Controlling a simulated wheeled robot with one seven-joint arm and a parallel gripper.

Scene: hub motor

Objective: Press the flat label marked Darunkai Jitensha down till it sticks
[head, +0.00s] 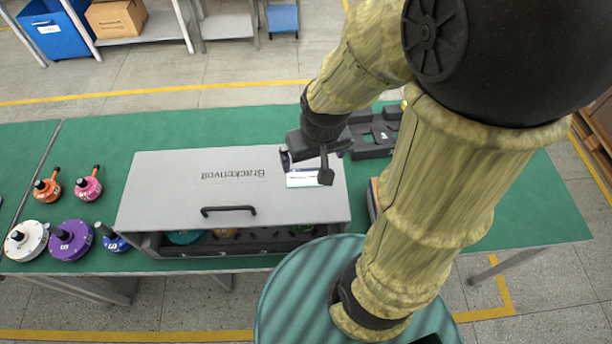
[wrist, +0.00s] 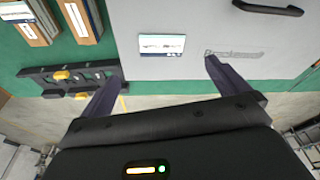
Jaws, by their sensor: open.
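A small white label (head: 303,179) with a dark edge lies flat on the grey lid (head: 165,195) of a long case, near the lid's right end. It also shows in the wrist view (wrist: 162,45), with small print that I cannot read. Whether it is stuck down I cannot tell. My gripper (head: 306,168) is over the label, its fingers apart and nothing between them. In the wrist view the open fingers (wrist: 163,72) stand to either side of the label, with the label beyond them. The gap between fingertips and lid is hard to judge.
The lid has a black handle (head: 229,209) at its front edge. The case front is open below, with coloured hubs inside. Several coloured hub motors (head: 70,240) stand at left on the green table (head: 220,127). A black tray (wrist: 70,76) and brown boxes (wrist: 82,18) are beside the case.

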